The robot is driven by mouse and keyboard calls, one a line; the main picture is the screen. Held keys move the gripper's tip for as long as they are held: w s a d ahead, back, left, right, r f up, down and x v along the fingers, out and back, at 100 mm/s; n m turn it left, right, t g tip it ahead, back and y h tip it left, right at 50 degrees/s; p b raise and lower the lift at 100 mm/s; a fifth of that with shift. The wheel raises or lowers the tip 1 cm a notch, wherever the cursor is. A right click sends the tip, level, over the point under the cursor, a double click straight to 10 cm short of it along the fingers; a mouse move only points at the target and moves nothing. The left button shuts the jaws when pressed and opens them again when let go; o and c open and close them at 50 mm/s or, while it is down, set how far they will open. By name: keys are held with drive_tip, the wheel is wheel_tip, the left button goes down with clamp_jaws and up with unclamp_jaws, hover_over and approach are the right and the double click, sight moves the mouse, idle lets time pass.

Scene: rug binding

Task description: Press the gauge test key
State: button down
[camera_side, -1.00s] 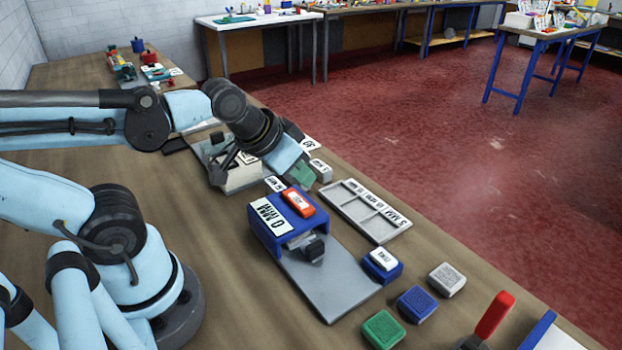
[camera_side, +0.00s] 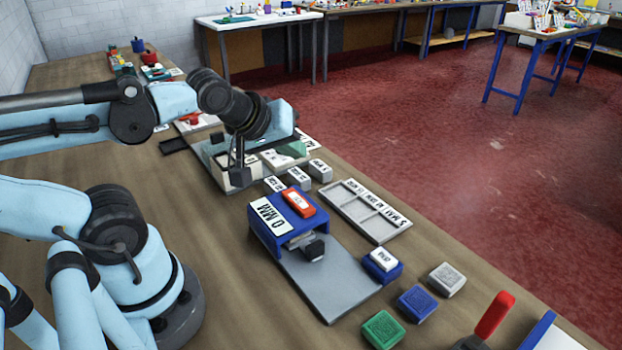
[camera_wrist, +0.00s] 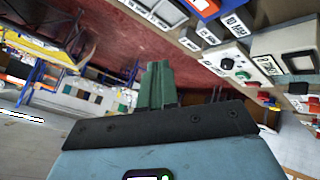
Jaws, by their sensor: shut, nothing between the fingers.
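The blue gauge (camera_side: 268,236) stands on the bench in the side view, with a "0 MM" panel on its top. A red key (camera_side: 298,203) with a small white label lies on top of the gauge, beside that panel. The key's label is too small to read. My gripper (camera_side: 293,149) is beyond the gauge, raised above the bench and apart from the key. Its green fingers also show in the wrist view (camera_wrist: 159,84), closed together and empty. A grey plate (camera_side: 330,285) extends from the gauge's front, with a dark block at the gauge's mouth.
A grey compartment tray (camera_side: 365,210) lies right of the gauge. Small labelled blocks (camera_side: 320,170) stand behind it. A blue block with a white cap (camera_side: 383,264), plus green, blue and grey blocks, stand in front. A red-handled lever (camera_side: 495,314) rises at bottom right.

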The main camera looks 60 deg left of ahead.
drive_tip(key=shift+a+r+n, duration=0.3)
drive_tip(key=shift+n, duration=0.6)
hover_over(294, 202)
drive_tip(key=shift+f, duration=4.4)
drive_tip(key=shift+f, duration=0.2)
drive_tip(key=shift+f, duration=0.25)
